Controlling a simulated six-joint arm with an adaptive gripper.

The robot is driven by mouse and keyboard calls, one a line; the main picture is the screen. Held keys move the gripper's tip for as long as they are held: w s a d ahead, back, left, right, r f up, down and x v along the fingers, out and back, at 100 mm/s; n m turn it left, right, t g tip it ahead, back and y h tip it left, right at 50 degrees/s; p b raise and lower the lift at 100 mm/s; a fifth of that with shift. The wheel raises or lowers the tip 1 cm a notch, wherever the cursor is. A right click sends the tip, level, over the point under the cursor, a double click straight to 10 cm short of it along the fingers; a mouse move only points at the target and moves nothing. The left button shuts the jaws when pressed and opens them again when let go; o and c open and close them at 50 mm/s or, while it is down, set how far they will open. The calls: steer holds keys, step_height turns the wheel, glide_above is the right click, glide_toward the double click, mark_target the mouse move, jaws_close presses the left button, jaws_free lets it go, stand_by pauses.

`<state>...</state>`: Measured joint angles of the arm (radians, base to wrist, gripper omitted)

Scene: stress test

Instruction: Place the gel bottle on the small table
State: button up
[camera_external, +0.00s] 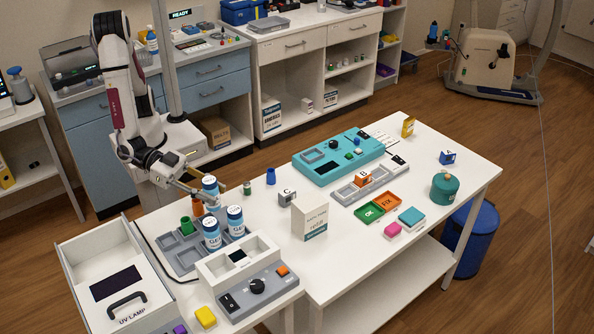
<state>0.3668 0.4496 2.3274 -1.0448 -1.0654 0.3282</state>
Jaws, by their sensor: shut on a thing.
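Three blue-and-white bottles stand out on the left of the white table (335,263). Two of them, a front gel bottle (212,232) and a right gel bottle (235,221), are upright on the grey tray (177,262). The third, the back gel bottle (210,188), is higher in the picture, at my gripper (203,192). My gripper comes in from the left and is shut on this bottle, which looks upright. Its base is partly hidden behind the other bottles, so its gap to the tray is unclear. Which surface is the small table is unclear.
A green cup (187,226) and an orange bottle (197,206) are close to my gripper. A white control box (238,257) stands in front of the tray, and a UV lamp box (117,280) to its left. A white carton (310,220) stands mid-table.

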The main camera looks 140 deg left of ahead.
steer(key=s+d+m+t+h, duration=0.1)
steer(key=s+d+m+h, duration=0.1)
steer(key=s+d, duration=0.3)
steer(key=shift+d+f+m+h, duration=0.2)
steer(key=shift+d+m+h, duration=0.2)
steer(key=shift+d+h, duration=0.55)
steer(key=shift+s+d+y, duration=0.1)
steer(key=shift+d+y, duration=0.15)
steer(key=s+d+r+m+h, duration=0.2)
steer(key=d+r+m+h, duration=0.15)
steer(key=d, duration=0.35)
steer(key=s+d+r+m+h, duration=0.1)
steer(key=d+r+m+h, duration=0.2)
steer(key=d, duration=0.5)
steer(key=s+d+r+m+g+h, duration=0.2)
steer(key=s+d+r+m+h, duration=0.3)
steer(key=s+d, duration=0.5)
steer(key=shift+s+r+h, duration=0.5)
steer(key=shift+r+h, duration=0.55)
steer(key=shift+r, duration=0.05)
